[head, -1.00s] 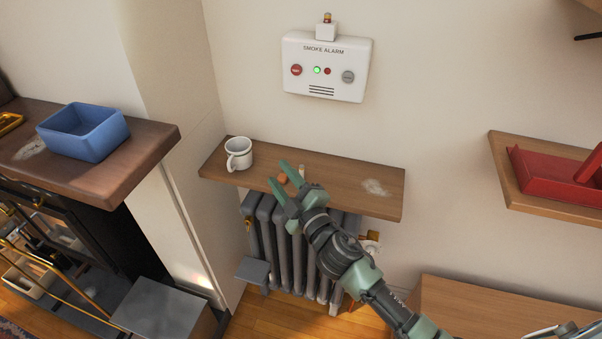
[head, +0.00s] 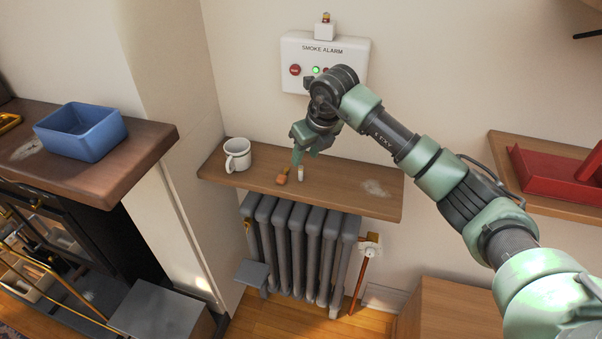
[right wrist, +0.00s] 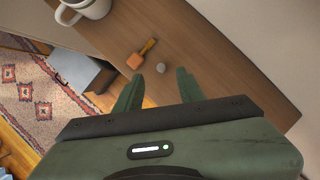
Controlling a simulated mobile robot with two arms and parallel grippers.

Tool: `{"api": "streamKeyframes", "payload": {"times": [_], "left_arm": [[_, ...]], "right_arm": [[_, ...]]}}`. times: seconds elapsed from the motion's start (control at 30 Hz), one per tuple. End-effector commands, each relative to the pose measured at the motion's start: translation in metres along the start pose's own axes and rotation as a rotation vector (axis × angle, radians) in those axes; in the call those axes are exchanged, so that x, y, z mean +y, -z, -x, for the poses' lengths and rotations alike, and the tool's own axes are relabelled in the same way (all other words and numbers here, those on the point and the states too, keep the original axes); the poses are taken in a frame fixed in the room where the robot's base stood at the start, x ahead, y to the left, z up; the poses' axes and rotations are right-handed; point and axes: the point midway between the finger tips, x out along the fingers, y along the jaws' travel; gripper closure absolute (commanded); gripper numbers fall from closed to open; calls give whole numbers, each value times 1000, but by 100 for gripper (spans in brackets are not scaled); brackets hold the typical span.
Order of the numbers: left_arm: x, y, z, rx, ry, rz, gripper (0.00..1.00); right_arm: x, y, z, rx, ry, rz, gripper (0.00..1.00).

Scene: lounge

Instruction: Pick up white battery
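The white battery (head: 301,173) is a small pale cylinder standing upright on the wooden wall shelf (head: 345,187). In the right wrist view the battery (right wrist: 161,67) shows from above as a small greyish round end. My right gripper (head: 297,160) points down above the shelf, close to the battery. In the right wrist view its two fingers (right wrist: 158,84) are apart with nothing between them, and the battery lies just beyond the gap between their tips. My left gripper is not in view.
A small orange object (head: 283,176) with a yellowish stem in the right wrist view (right wrist: 136,60) lies just left of the battery. A white mug (head: 237,155) stands at the shelf's left end. A smoke alarm (head: 295,50) hangs above. The shelf's right part is clear.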

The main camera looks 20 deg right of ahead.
Motion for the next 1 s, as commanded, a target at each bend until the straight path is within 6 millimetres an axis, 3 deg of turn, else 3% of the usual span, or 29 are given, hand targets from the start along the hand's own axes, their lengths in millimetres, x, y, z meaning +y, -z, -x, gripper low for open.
{"api": "streamKeyframes", "payload": {"times": [0.5, 0.8, 0.93, 1.0], "left_arm": [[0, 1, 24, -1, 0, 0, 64], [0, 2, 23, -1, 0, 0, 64], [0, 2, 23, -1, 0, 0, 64], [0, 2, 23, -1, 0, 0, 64]], "right_arm": [[-2, 0, -66, 2, -8, 1, 61], [-2, 0, -72, -1, -7, 2, 61], [-2, 0, -72, -1, -7, 2, 95], [-2, 0, -72, -1, -7, 2, 100]]}}
